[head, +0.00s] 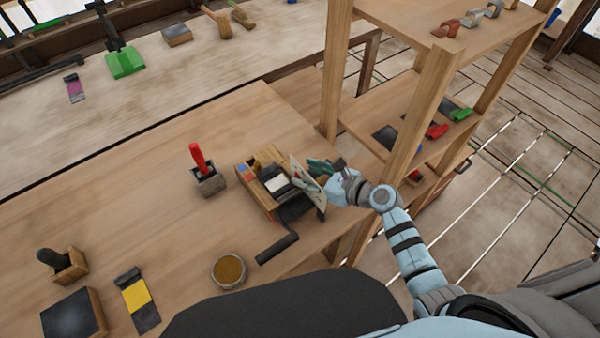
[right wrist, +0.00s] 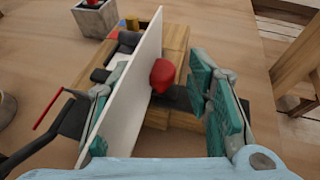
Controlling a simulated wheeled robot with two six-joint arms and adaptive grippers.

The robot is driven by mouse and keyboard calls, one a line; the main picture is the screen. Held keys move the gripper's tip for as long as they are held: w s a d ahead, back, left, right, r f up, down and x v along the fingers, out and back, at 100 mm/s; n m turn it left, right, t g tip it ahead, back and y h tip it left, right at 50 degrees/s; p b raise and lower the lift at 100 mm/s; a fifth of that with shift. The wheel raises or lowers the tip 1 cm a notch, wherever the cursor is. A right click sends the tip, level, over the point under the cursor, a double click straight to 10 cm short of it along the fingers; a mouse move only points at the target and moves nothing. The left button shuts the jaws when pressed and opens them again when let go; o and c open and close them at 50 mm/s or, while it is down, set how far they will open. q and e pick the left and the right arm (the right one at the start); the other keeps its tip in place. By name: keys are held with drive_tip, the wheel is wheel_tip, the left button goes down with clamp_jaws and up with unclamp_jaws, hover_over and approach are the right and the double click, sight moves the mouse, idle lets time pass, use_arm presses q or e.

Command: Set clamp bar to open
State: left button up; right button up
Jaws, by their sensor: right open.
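A wooden fixture (head: 262,186) stands on the workbench, with dark parts and a thin upright white panel (head: 308,184) on its right side. In the right wrist view, the panel (right wrist: 128,85) runs between my right gripper's fingers. A red knob (right wrist: 163,75) on a dark bar (right wrist: 178,98) shows just right of the panel, also between the fingers; I take this bar as the clamp bar, but cannot be sure. My right gripper (head: 318,168) is open, with teal finger pads, which also show in the right wrist view (right wrist: 160,108). My left gripper is not in view.
A black crank-like handle (head: 278,248) sticks out in front of the fixture. A red-handled tool in a grey block (head: 208,182) stands to its left, and a round bowl (head: 229,271) nearer. A wooden shelf post (head: 420,110) rises close to my right arm. The bench's left middle is clear.

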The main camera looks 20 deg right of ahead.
sight(290, 182)
drive_tip(key=shift+x, duration=1.45)
clamp_jaws()
